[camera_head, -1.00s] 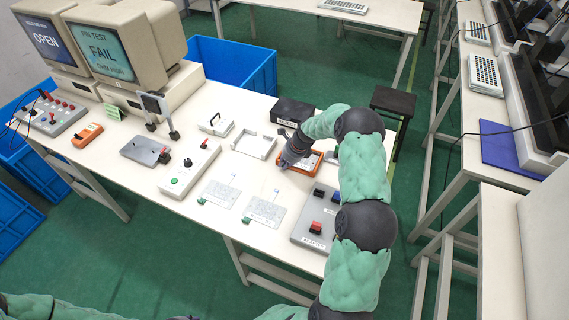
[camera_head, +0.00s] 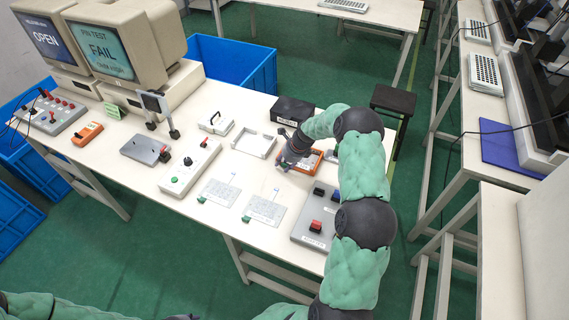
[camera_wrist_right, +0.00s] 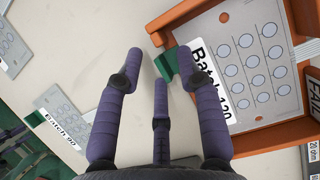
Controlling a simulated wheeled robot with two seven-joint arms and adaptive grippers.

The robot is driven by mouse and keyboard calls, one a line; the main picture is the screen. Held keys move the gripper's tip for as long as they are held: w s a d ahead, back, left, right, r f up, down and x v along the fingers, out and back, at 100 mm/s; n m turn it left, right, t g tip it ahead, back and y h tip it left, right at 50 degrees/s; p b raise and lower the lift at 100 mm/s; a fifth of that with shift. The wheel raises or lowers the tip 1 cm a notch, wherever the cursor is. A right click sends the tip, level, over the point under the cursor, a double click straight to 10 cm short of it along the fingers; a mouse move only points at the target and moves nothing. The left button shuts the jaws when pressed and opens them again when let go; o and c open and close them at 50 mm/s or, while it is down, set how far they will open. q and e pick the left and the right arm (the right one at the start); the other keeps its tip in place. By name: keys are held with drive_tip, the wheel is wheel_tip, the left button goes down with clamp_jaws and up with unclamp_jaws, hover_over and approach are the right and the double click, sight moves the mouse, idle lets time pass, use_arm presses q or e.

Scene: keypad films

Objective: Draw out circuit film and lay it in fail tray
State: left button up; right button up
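The orange fail tray (camera_head: 318,155) stands on the table below my right gripper (camera_head: 284,166). The right wrist view shows its orange wall (camera_wrist_right: 180,18) and a FAIL label. A grey film (camera_wrist_right: 250,60) with rows of pale ovals and a "Batch 130" label lies in it. The film's green tab (camera_wrist_right: 167,64) reaches over the tray's edge, among my gripper's spread fingers (camera_wrist_right: 158,58). The fingers look open, not closed on the tab. Two other films (camera_head: 219,193) (camera_head: 265,210) lie on the table. My left gripper is not in view.
A white tray (camera_head: 254,146) stands left of the orange tray, with a black box (camera_head: 292,110) behind. A grey box with a red switch (camera_head: 313,228) sits near the front right. A white switch box (camera_head: 190,168) and monitors (camera_head: 105,45) are farther left.

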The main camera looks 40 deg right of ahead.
drive_tip(key=v, duration=1.2)
drive_tip(key=shift+w+r, duration=0.1)
